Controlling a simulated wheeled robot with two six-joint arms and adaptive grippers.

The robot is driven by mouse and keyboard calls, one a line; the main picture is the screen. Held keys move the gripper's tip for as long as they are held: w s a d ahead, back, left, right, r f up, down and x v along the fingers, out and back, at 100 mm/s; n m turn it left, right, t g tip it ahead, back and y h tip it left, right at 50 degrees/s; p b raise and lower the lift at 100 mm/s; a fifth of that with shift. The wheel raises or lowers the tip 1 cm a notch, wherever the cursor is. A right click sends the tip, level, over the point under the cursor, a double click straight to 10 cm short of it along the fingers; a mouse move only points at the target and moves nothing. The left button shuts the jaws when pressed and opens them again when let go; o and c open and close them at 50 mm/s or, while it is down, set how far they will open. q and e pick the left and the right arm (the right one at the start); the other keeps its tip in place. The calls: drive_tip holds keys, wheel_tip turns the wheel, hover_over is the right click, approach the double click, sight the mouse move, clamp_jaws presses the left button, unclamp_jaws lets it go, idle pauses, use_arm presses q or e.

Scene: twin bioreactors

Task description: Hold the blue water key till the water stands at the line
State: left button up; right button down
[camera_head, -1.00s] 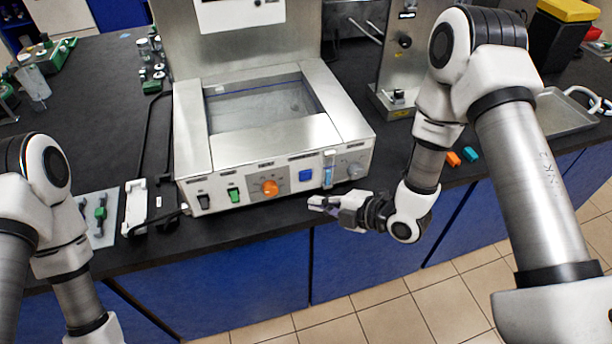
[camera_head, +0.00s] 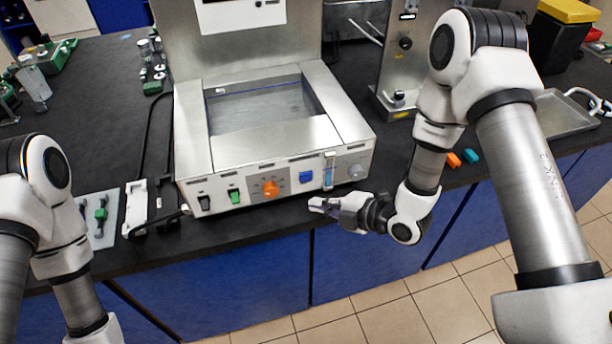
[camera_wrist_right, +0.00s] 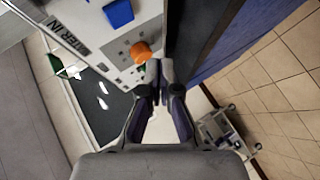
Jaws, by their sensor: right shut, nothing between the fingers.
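The blue water key (camera_head: 306,176) is a square button on the front panel of the steel bath (camera_head: 190,122). It also shows at the top of the right wrist view (camera_wrist_right: 118,12), beside a "WATER IN" label. A sight tube (camera_head: 329,170) with blue in it stands just right of the key. Inside the basin, water (camera_head: 262,106) shows with a blue line on the back wall. My right gripper (camera_head: 316,204) is shut and empty, in front of and below the key, apart from the panel. It also shows in the right wrist view (camera_wrist_right: 155,95). My left gripper is out of view.
An orange knob (camera_head: 271,188), a green switch (camera_head: 234,196) and a black switch (camera_head: 204,203) sit left of the key. Orange (camera_head: 453,160) and teal (camera_head: 471,156) blocks lie on the dark bench to the right. The bench edge runs below the panel.

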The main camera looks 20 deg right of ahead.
sight(306, 177)
idle(0.8)
drive_tip(key=s+b, duration=0.3)
drive_tip(key=b, duration=0.4)
drive_tip(key=shift+s+b, duration=0.4)
drive_tip(key=w+p, duration=0.1)
drive_tip(key=w, duration=0.7)
drive_tip(key=shift+w, duration=0.4)
